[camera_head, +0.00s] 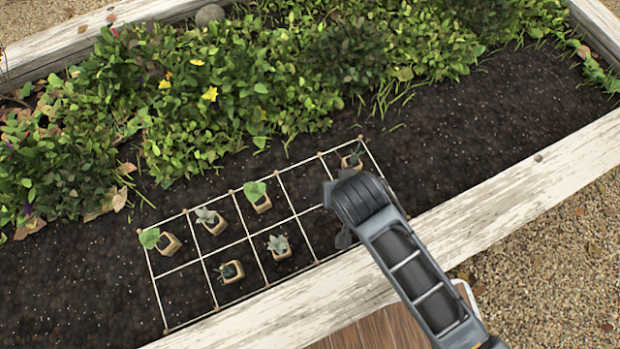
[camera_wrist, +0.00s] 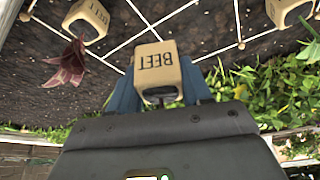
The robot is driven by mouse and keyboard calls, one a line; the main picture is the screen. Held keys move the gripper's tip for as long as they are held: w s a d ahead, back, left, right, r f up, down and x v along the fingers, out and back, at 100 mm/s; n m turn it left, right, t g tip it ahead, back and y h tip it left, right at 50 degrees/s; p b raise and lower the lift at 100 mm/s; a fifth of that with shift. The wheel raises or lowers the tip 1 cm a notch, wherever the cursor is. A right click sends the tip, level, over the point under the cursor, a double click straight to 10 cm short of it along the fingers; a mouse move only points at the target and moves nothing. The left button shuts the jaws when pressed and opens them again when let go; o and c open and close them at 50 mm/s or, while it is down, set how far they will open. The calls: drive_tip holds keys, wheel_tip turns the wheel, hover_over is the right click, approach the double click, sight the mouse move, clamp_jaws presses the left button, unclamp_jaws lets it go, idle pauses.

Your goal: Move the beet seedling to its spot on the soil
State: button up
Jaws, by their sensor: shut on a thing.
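My gripper (camera_wrist: 158,90) has its blue fingers on both sides of a tan pot (camera_wrist: 157,66) lettered BEET and is shut on it. The lettering reads upside down in the wrist view. The plant of this pot is mostly hidden by the gripper body. In the head view my arm covers the held pot. The string grid (camera_head: 207,262) lies over the dark soil, and my wrist is over its right part. Whether the held pot touches the soil cannot be told.
Another BEET pot (camera_wrist: 88,18) with dark red leaves (camera_wrist: 70,63) stands near the held one. Several potted seedlings, such as the one at the grid's left (camera_head: 170,244), occupy cells. Dense plants (camera_head: 330,60) grow behind. A white plank (camera_head: 500,225) edges the bed.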

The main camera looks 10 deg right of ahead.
drive_tip(key=b, duration=0.3)
hover_over(308, 181)
drive_tip(key=s, duration=0.1)
drive_tip(key=f, duration=0.5)
drive_tip(key=shift+s+a+f, duration=0.15)
drive_tip(key=shift+s+f, duration=0.05)
drive_tip(key=shift+f, duration=0.2)
drive_tip(key=shift+f+b, duration=0.8)
drive_tip(key=shift+f, duration=1.15)
drive_tip(key=shift+f, duration=0.2)
drive_tip(key=o, duration=1.1)
drive_tip(key=shift+c, duration=0.2)
drive_tip(key=shift+r, duration=0.1)
drive_tip(key=p+v, duration=0.4)
drive_tip(key=v, duration=0.8)
